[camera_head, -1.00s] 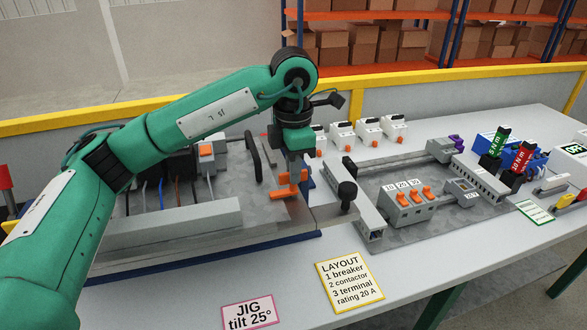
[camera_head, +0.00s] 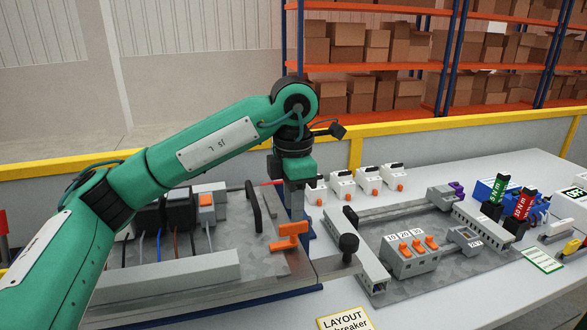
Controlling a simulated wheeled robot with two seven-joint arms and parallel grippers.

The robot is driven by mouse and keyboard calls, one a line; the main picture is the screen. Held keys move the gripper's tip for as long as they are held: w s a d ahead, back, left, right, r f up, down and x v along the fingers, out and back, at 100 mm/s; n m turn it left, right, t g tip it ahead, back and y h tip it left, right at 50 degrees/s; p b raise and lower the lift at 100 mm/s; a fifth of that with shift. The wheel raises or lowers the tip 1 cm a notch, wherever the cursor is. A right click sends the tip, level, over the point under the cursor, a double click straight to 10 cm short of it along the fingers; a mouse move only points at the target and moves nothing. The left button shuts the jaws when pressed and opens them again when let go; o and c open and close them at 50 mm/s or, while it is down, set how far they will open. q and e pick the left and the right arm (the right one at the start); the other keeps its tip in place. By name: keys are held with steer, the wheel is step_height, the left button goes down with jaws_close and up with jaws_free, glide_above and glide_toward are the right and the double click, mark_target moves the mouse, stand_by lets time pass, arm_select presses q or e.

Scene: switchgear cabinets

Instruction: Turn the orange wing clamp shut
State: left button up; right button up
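The orange wing clamp (camera_head: 290,237) sits near the right end of the tilted grey jig plate (camera_head: 262,262), beside a black handle. My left gripper (camera_head: 296,212) points down just behind and above the clamp, by the plate's right edge. Its fingers look close together, but the clamp and the viewing angle keep me from telling whether they are open or shut, or whether they touch the clamp. My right gripper is not in view.
A black knob (camera_head: 348,243) stands right of the clamp. A second panel with a grey breaker block (camera_head: 410,255) lies further right. Several white devices (camera_head: 368,180) line the back. Black breakers with wires (camera_head: 165,215) stand on the jig, left of the clamp.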

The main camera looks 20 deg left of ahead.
mark_target(293, 224)
arm_select(q)
step_height(293, 224, up, 10)
steer(key=shift+f, duration=0.25)
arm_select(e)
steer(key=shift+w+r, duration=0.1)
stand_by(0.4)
